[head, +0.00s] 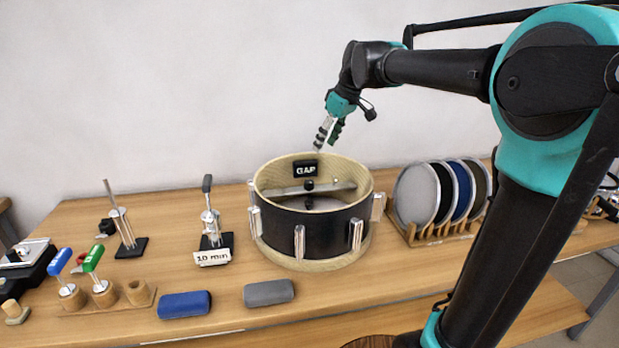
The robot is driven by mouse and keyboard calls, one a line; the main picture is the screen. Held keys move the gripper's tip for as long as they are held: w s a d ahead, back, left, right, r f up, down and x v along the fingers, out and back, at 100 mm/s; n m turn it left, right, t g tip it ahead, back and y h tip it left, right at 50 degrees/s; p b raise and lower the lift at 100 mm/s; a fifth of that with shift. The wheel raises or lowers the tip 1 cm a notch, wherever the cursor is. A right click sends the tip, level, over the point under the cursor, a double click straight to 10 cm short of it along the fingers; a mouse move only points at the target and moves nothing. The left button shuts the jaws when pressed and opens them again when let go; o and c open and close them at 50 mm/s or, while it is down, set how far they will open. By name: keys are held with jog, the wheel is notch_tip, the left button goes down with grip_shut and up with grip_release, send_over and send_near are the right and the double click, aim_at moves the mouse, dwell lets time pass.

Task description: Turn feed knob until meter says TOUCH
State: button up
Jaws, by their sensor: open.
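A small black meter (305,169) reads "GAP". It sits inside the open drum (287,225), near the back of its rim. A small black knob (309,185), which looks like the feed knob, is just below the meter, on a metal bar (336,187) across the drum. My gripper (326,146) points down above the back of the drum, slightly right of the meter. It is open and empty, and appears apart from the knob. The lower inside of the drum is hidden by its front wall.
Left are a stand labelled "10 min" (212,258), another stand (131,247) and a wooden holder with blue and green-handled tools (120,302). Blue (185,305) and grey (269,292) blocks lie in front.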

aim_at(309, 181)
jog(key=x, duration=1.5)
jog(key=shift+a+f, duration=0.2)
jog(key=shift+f, duration=0.15)
grip_shut()
